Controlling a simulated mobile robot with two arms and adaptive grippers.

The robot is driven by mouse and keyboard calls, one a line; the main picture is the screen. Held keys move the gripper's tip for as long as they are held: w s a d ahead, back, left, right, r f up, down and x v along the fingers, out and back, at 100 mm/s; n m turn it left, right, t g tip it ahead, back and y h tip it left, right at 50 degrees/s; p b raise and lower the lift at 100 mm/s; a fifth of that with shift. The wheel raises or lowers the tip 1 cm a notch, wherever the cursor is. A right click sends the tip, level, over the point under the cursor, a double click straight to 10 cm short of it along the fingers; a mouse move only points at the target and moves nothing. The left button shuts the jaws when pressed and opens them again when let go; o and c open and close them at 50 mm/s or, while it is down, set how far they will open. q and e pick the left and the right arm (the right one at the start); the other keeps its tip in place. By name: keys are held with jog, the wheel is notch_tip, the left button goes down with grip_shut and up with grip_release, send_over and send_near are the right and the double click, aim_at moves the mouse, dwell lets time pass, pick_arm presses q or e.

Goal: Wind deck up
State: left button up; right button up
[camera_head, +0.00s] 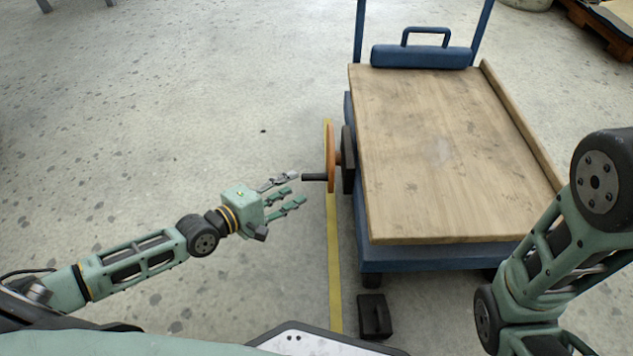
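The deck (440,150) is a flat wooden top with a raised right edge, on a blue cart (440,257). An orange handwheel (329,150) stands upright at the cart's left side, joined to a dark round plate (348,160). Its black crank handle (314,177) sticks out to the left. My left gripper (288,190) is open and empty, its fingers pointing right toward the handle. The fingertips are close to the handle; I cannot tell whether the upper one touches it. My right arm is at the right, and its gripper is outside the picture.
A blue padded piece (421,56) with a handle and upright posts stand at the deck's far end. A black block (374,316) lies on the floor before the cart. A yellow line (335,270) runs along the floor. Floor at left is mostly clear. A pallet (600,30) is at far right.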

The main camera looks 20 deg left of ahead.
aim_at(304, 180)
pick_arm(q)
jog(key=b+x, duration=0.3)
jog(key=x, duration=0.3)
jog(key=shift+w, duration=0.2)
jog(key=shift+w+d, duration=0.3)
jog(key=shift+w, duration=0.05)
jog(key=shift+c, duration=0.2)
grip_shut()
